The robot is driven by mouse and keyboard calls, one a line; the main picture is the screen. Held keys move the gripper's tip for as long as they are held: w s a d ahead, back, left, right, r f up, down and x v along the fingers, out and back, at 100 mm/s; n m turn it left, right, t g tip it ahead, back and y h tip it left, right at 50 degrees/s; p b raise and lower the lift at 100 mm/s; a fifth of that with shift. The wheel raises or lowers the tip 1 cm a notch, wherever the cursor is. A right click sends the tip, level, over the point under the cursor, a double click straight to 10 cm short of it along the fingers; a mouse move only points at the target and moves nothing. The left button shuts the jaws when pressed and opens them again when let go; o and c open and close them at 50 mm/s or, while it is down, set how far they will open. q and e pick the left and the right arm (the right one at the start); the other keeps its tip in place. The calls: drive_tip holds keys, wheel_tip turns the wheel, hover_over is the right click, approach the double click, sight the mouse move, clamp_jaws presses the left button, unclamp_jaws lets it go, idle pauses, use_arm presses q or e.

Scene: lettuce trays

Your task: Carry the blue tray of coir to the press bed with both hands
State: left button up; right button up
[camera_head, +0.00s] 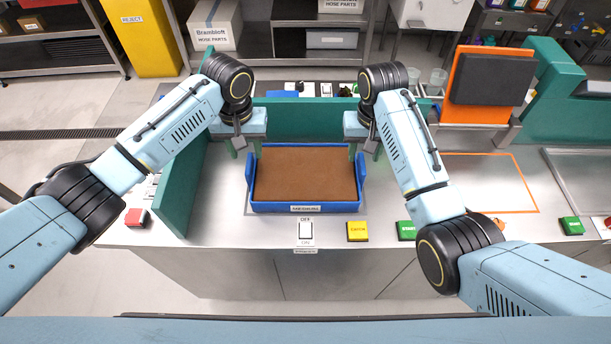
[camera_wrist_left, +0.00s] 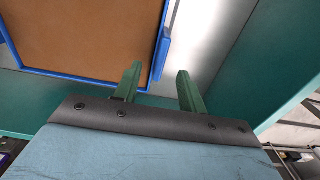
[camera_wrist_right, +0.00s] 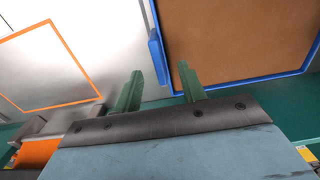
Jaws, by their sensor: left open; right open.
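The blue tray (camera_head: 304,207) full of brown coir sits flat on the metal bench inside a green-walled bay. It has a raised blue handle on each short side. My left gripper (camera_head: 243,155) is open above the tray's left side; in the left wrist view (camera_wrist_left: 157,75) its fingers are near the handle (camera_wrist_left: 161,55), one over the tray's edge and one outside. My right gripper (camera_head: 367,156) is open above the right side; in the right wrist view (camera_wrist_right: 160,75) its fingers are near the other handle (camera_wrist_right: 156,48). The press bed (camera_head: 487,172) appears to be the orange-outlined area at right.
Green walls (camera_head: 185,180) stand left of and behind the tray. The orange press (camera_head: 490,80) stands behind the outlined area. A red button (camera_head: 137,217) is at left.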

sight(249, 163)
use_arm(q)
wheel_tip(249, 163, down, 8)
drive_tip(key=shift+f, duration=0.1)
use_arm(e)
wheel_tip(249, 163, down, 8)
drive_tip(key=shift+f, duration=0.1)
use_arm(q)
drive_tip(key=shift+c, duration=0.4)
use_arm(e)
drive_tip(key=shift+c, duration=0.4)
use_arm(q)
clamp_jaws()
use_arm(e)
clamp_jaws()
